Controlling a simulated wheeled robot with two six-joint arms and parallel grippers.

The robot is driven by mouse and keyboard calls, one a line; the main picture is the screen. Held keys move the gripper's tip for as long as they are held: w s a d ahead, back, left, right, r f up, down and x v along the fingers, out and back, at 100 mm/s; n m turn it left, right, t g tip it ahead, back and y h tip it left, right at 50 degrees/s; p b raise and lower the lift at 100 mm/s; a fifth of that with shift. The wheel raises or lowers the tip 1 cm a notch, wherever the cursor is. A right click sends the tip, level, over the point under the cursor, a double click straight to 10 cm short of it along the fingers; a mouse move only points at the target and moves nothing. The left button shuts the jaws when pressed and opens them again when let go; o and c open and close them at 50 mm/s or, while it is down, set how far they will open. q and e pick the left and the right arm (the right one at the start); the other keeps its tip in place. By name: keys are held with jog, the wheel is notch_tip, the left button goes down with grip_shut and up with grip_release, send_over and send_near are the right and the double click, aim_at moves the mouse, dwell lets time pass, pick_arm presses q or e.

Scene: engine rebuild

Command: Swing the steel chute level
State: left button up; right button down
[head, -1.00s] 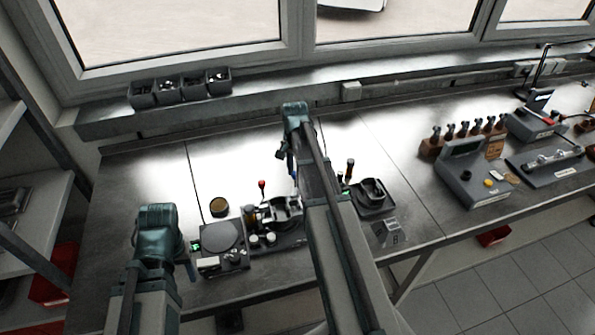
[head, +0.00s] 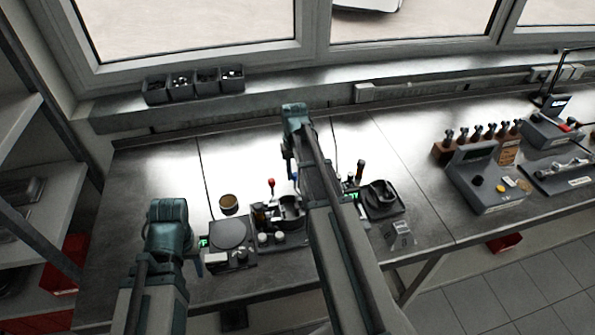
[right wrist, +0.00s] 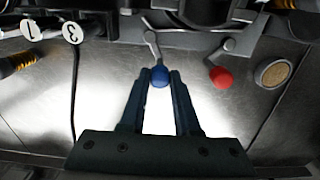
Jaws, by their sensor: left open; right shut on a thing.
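In the right wrist view my right gripper (right wrist: 159,82) is shut on a blue ball knob (right wrist: 160,76) at the end of a thin metal lever (right wrist: 152,45). The lever runs up to a grey metal assembly at the top edge of that view. I cannot tell clearly which part there is the steel chute. In the head view my right gripper (head: 293,178) is at the back of the fixture (head: 291,210), partly hidden by its own arm. My left gripper (head: 197,266) is open beside the scale-like device, mostly hidden by its wrist.
A red-knobbed lever (right wrist: 221,77) and a round tan-topped cup (right wrist: 273,72) are right of the blue knob. The cup (head: 229,203) also shows in the head view, near the round-plated device (head: 229,234). Another fixture (head: 381,198) is right of my right arm. The rear bench is clear.

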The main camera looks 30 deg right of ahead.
jog(key=shift+s+a+n, duration=0.15)
jog(key=shift+a+n, duration=0.25)
jog(key=shift+n, duration=0.7)
jog(key=c, duration=0.6)
grip_release()
jog(key=shift+r, duration=0.15)
notch_tip(320, 180, up, 14)
jog(key=p, duration=1.3)
jog(key=shift+f+p, duration=0.25)
jog(key=shift+p, duration=0.15)
